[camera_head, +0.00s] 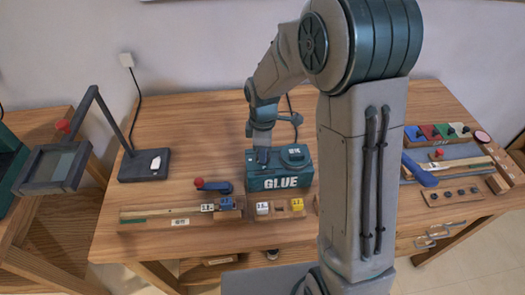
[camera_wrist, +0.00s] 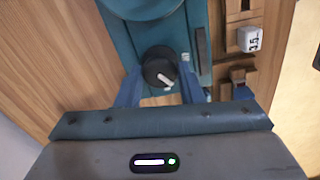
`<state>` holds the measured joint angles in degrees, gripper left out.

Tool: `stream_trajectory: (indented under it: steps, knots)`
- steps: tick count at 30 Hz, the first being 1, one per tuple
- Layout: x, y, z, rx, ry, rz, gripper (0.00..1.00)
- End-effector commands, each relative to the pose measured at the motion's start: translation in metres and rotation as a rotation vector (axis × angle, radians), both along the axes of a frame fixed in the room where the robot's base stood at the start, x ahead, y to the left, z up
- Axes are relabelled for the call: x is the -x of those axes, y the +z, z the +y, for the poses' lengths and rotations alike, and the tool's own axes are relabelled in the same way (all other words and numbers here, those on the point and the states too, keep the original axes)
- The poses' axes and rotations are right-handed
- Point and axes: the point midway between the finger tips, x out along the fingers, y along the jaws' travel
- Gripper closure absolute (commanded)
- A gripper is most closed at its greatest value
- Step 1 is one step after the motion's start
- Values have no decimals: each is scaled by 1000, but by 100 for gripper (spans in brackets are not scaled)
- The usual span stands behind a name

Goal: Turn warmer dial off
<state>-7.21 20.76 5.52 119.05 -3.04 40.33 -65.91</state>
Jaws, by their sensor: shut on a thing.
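The teal warmer (camera_head: 280,183), marked GLUE on its front, stands on the workbench. My gripper (camera_head: 263,157) points down at the left part of the warmer's top and hides the dial in the head view. In the wrist view, the black round dial (camera_wrist: 159,66) has a white pointer mark slanting down to the right. My gripper's two blue fingers (camera_wrist: 160,88) stand on either side of the dial and are shut on it.
Number blocks, including a white one (camera_wrist: 249,39), and wooden strips lie in front of the warmer. A blue tool with a red knob (camera_head: 212,186) lies to its left. A magnifier stand (camera_head: 145,165) is further left. The wood between stand and warmer is mostly clear.

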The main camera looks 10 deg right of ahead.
Motion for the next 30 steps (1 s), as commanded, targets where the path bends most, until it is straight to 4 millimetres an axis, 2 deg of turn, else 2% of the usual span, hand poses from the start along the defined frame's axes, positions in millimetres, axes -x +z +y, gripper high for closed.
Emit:
stream_trajectory:
  steps: [18,30]
  knots:
    - [-1,3,0,-1,580,-2,89]
    - [-1,3,0,-1,863,-2,89]
